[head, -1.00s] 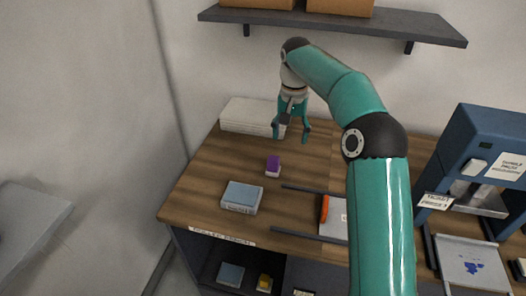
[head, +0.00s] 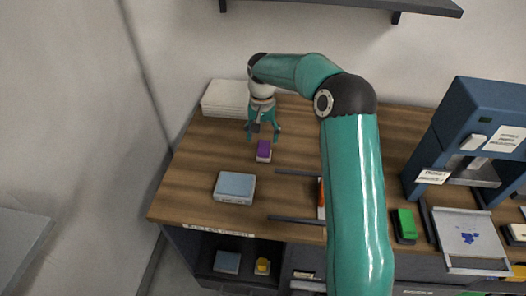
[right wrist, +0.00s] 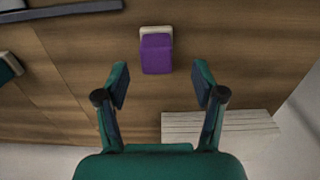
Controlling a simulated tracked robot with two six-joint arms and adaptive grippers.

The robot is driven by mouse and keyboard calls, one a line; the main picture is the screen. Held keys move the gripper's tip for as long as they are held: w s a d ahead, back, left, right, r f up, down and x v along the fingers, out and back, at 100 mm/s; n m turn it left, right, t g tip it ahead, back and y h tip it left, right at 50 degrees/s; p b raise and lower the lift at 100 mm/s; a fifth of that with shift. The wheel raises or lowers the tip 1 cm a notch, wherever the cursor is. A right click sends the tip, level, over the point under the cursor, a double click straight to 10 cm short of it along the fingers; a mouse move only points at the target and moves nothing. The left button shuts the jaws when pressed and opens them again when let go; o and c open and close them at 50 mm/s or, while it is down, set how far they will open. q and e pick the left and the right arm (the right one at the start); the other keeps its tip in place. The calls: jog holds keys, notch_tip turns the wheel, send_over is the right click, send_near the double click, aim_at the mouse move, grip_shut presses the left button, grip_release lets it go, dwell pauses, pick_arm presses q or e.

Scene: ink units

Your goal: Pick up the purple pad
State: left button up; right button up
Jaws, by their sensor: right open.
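The purple pad (head: 264,149) is a small block with a pale base, standing on the wooden table. It also shows in the right wrist view (right wrist: 156,54), at the top middle, ahead of the gap between my fingers. My right gripper (head: 264,136) is open and empty above the table, just behind the pad in the head view. In the right wrist view its two fingertips (right wrist: 161,90) are spread apart, with the pad beyond them and not between them. My left gripper is not in view.
A white stack (head: 225,99) lies at the table's back left, close to my right gripper. A blue-grey box (head: 234,188) lies in front of the pad. Dark rails (head: 296,220), a green pad (head: 404,226) and a blue press (head: 478,125) are to the right.

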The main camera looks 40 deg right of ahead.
aim_at(264, 143)
jog(key=f, duration=0.1)
jog(key=f+p, duration=0.1)
jog(key=f, duration=0.3)
jog(key=shift+s+d+f+p, duration=0.1)
jog(key=shift+s+d+p, duration=0.05)
jog(key=shift+d+p, duration=0.2)
jog(key=shift+a+f, duration=0.1)
jog(key=shift+f, duration=0.2)
jog(key=c, duration=1.2)
jog(key=shift+c, duration=0.2)
jog(key=shift+r, duration=0.1)
jog(key=shift+r, duration=0.45)
notch_tip(264, 143, up, 19)
jog(key=shift+b, duration=0.4)
